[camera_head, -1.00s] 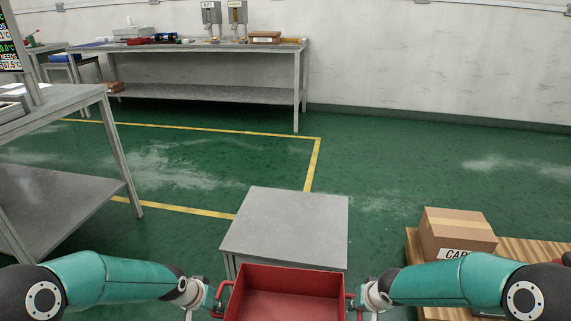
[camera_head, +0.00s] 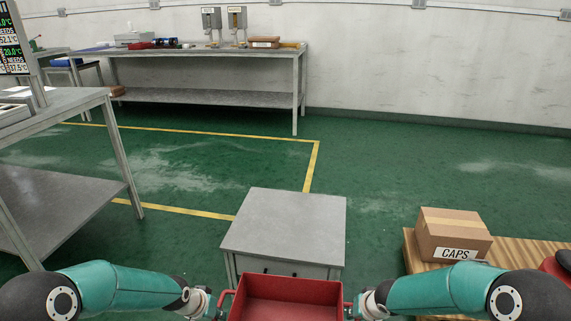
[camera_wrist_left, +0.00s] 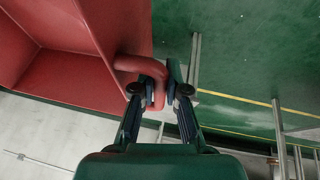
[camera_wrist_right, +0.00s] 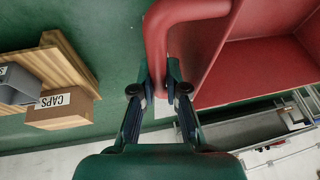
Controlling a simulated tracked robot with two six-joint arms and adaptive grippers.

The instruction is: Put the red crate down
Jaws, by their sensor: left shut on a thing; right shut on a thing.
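The red crate (camera_head: 291,287) is at the bottom middle of the head view, empty in the part that shows. It is held between my two arms, nearer to me than a small grey table (camera_head: 285,226). My left gripper (camera_head: 219,304) is shut on the crate's left handle, which shows in the left wrist view (camera_wrist_left: 140,66). My right gripper (camera_head: 355,304) is shut on the right handle, which shows in the right wrist view (camera_wrist_right: 160,45). The crate's underside is hidden.
The small table's top is bare. A carton marked CAPS (camera_head: 453,236) sits on a wooden pallet (camera_head: 510,256) at right. A grey bench (camera_head: 60,105) stands at left and a long workbench (camera_head: 200,98) along the wall. Green floor between is clear.

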